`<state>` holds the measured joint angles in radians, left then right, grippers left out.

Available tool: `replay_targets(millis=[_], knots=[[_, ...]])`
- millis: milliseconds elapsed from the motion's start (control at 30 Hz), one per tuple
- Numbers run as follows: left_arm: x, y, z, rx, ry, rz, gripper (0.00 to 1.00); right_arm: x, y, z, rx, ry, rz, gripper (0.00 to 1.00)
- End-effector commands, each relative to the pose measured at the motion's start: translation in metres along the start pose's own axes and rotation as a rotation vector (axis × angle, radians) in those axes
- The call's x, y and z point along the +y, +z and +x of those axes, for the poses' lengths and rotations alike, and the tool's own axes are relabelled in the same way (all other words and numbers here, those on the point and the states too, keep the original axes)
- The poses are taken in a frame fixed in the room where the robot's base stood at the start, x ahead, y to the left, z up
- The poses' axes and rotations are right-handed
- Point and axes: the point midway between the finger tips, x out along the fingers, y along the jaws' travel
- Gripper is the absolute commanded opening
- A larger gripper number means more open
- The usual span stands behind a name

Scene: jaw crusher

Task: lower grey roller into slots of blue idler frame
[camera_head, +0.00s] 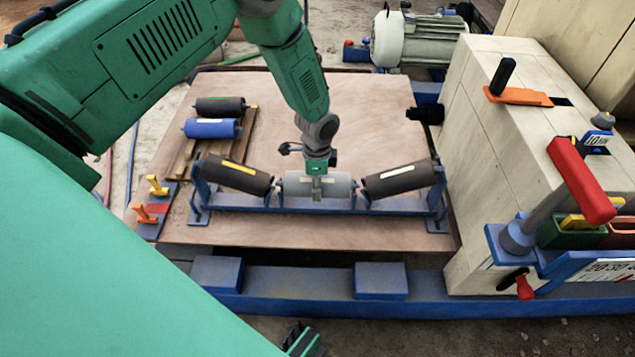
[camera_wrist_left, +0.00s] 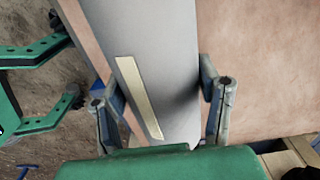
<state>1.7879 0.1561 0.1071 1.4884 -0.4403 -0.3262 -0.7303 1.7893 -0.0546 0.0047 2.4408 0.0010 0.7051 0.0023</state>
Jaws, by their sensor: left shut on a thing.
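The grey roller (camera_head: 336,187) lies level across the middle of the blue idler frame (camera_head: 320,211), between two tilted black rollers (camera_head: 237,175) (camera_head: 398,180). My left gripper (camera_head: 317,188) comes down from above and is shut on the grey roller near its middle. In the left wrist view the grey roller (camera_wrist_left: 180,55), with a cream strip along it, runs between the two fingers of my left gripper (camera_wrist_left: 163,97). The roller's ends are close to the frame's inner brackets. I cannot tell whether they sit in the slots.
A black roller (camera_head: 221,106) and a blue roller (camera_head: 211,128) lie on a wooden pallet at the back left. The cream crusher body (camera_head: 480,150) with a red-handled lever (camera_head: 580,180) stands at the right.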

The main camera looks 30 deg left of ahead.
Motion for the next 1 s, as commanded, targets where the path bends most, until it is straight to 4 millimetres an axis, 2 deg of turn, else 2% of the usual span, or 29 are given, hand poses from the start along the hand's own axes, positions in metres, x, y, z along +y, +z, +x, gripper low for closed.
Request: replay_targets(millis=[1000], knots=[[-0.001, -0.001, 0.022, 0.002, -0.002, 0.0, 0.06, 0.0, 0.001, 0.015, 0.0, 0.0, 0.0, 0.4]])
